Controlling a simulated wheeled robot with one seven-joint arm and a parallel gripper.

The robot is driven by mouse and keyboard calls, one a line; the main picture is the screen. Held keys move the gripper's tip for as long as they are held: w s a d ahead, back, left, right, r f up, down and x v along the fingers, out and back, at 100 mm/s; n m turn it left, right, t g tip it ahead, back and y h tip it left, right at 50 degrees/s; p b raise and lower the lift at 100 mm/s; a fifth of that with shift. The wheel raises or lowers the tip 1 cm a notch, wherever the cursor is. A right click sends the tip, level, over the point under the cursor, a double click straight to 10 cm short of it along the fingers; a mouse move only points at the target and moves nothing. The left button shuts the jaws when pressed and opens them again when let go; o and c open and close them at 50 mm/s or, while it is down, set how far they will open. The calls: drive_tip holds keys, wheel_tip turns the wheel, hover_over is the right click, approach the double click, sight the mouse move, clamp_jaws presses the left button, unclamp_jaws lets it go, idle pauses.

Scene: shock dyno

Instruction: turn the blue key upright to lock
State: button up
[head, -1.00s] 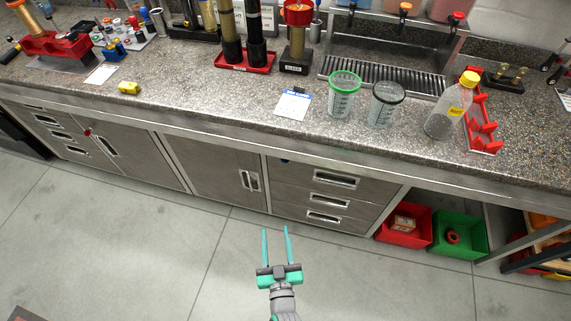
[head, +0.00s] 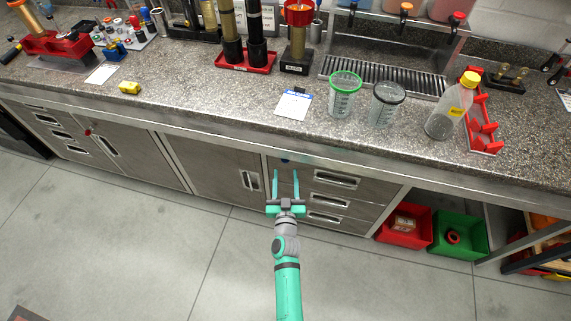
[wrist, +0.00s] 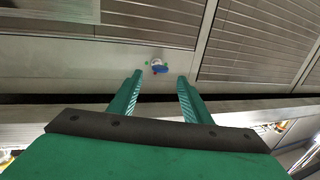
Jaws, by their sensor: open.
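The blue key (wrist: 160,69) shows in the wrist view on the pale cabinet front, just beyond and between my fingertips. It looks small there and lies roughly crosswise in that picture; its exact angle is hard to tell. In the head view the blue key (head: 285,161) is a tiny blue spot at the top left of the drawer cabinet, under the counter edge. My gripper (head: 285,172) is open and empty in front of the cabinet, its fingers pointing toward the key. In the wrist view my gripper (wrist: 157,82) has its two teal fingers apart, with a gap between them and the key.
The drawer cabinet (head: 325,178) has several handles right of my gripper. A red bin (head: 404,227) and a green bin (head: 458,232) sit lower right. The floor is clear.

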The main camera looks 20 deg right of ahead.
drive_tip(key=shift+x, duration=2.8)
drive_tip(key=c, duration=1)
